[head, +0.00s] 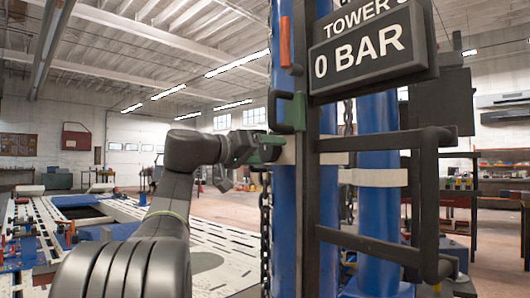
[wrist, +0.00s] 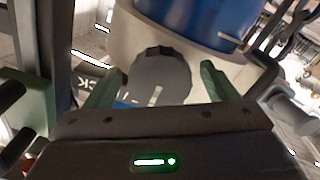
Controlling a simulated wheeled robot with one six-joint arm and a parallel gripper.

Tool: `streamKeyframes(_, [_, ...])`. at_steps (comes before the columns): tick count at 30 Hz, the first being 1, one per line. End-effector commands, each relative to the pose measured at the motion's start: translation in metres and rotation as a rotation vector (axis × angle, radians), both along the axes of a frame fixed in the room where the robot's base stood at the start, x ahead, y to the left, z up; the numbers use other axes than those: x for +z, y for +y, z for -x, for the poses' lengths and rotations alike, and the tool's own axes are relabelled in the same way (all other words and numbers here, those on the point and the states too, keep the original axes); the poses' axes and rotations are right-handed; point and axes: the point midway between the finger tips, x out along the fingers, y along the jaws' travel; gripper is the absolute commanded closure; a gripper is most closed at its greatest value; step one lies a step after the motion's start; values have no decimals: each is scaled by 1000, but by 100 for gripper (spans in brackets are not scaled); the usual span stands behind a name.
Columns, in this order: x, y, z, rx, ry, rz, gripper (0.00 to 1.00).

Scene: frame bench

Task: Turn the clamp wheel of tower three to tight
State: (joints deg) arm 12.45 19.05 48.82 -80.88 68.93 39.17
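The clamp wheel (wrist: 162,72) is a dark ribbed knob with a pale mark, set on a beige collar (wrist: 125,35) around a blue column. My gripper (wrist: 160,78) is open, with one green finger on each side of the wheel. I cannot tell whether the fingers touch it. In the head view my gripper (head: 255,148) reaches the left side of tower three (head: 283,220), and I cannot make out the wheel there. The tower's sign (head: 368,48) reads "0 BAR" under a cut-off "TOWER" line. White lettering left of the wheel is partly hidden.
A dark frame with bar handles (head: 430,200) stands on the tower's right. A chain (head: 265,235) hangs close by my gripper. A green-and-dark handle (head: 299,110) sits just above it. A slotted white bench (head: 215,245) lies at the left.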

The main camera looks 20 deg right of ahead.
Motion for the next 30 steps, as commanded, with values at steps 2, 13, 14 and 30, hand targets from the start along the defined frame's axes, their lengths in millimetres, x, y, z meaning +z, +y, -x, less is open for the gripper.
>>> streamKeyframes(2, [0,0,0,0,0,1,21])
streamKeyframes(13, [1,21,3,4,0,0,21])
streamKeyframes(14, [2,27,4,5,0,1,21])
streamKeyframes(30, [1,125,22,3,0,1,21])
